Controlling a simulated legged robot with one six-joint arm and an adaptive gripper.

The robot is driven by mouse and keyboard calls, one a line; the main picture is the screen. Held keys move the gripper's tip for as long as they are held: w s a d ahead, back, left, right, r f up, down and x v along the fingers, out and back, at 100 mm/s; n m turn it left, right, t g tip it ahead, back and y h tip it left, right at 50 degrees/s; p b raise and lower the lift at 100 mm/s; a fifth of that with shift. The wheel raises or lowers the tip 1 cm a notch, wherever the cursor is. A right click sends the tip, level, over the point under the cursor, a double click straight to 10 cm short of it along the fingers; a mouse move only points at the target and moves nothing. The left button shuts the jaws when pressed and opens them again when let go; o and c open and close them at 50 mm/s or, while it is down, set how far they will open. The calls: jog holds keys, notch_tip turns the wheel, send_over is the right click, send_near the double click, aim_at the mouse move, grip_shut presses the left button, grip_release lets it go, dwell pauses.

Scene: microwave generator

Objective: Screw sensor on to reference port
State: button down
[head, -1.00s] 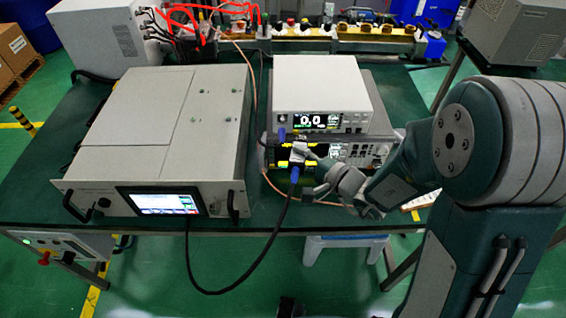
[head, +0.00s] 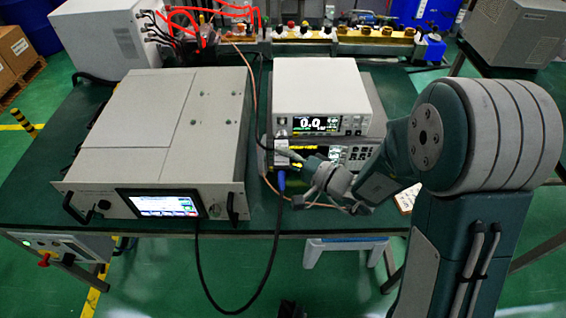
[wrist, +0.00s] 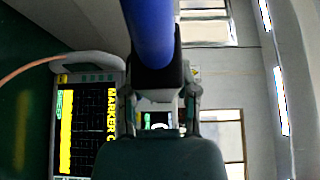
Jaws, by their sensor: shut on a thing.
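My gripper (head: 299,183) is in front of the left part of the stacked instruments. It is shut on the blue sensor (head: 281,180), whose black cable (head: 274,245) loops down past the table's front edge. In the wrist view the sensor (wrist: 152,35) is a blue cylinder between the dark fingers (wrist: 155,82). The white power meter (head: 320,85) reads 0.0. What looks like the reference port (head: 282,122) is at the left of its front face. The sensor is below that spot and appears apart from it. The sensor's connecting end is not clear.
A second instrument (head: 358,155) lies under the meter, partly behind my gripper; a lit screen (wrist: 85,125) shows in the wrist view. A large grey generator (head: 165,135) stands to the left. A copper-coloured cable (head: 256,110) runs between them. Bare green table (head: 95,212) shows in front.

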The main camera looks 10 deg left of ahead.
aim_at(285, 145)
jog(key=shift+w+a, duration=0.15)
jog(key=shift+w, duration=0.6)
jog(key=shift+w+a, duration=0.15)
jog(key=shift+w, duration=0.6)
jog(key=shift+d+r, duration=0.1)
jog(key=shift+w, duration=0.45)
dwell(1.0)
jog(key=shift+c, duration=1.5)
grip_release()
jog(key=v, duration=1.1)
jog(key=shift+d, duration=0.35)
jog(key=shift+s, duration=0.15)
